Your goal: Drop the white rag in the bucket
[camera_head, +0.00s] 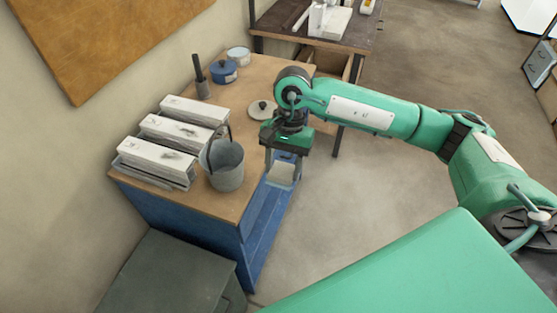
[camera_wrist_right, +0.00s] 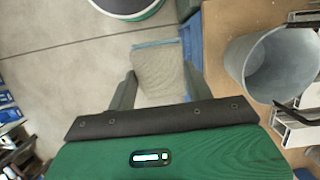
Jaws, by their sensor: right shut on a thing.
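The white rag (camera_head: 282,174) is held between the fingers of my right gripper (camera_head: 283,160), just off the bench's right edge. In the right wrist view the rag (camera_wrist_right: 160,77) spans the gap between both fingers, with the floor behind it. The grey metal bucket (camera_head: 225,172) stands upright on the bench, left of my right gripper and apart from it. The bucket also shows at the right of the wrist view (camera_wrist_right: 262,65), its open mouth visible and empty as far as I see. My left gripper is not in view.
Several white blocks (camera_head: 174,133) lie in a row on the wooden bench (camera_head: 215,205), left of the bucket. A blue pot (camera_head: 224,72), a dark upright tool (camera_head: 199,78) and a round lid (camera_head: 262,109) stand farther back. The floor (camera_head: 340,210) right of the bench is clear.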

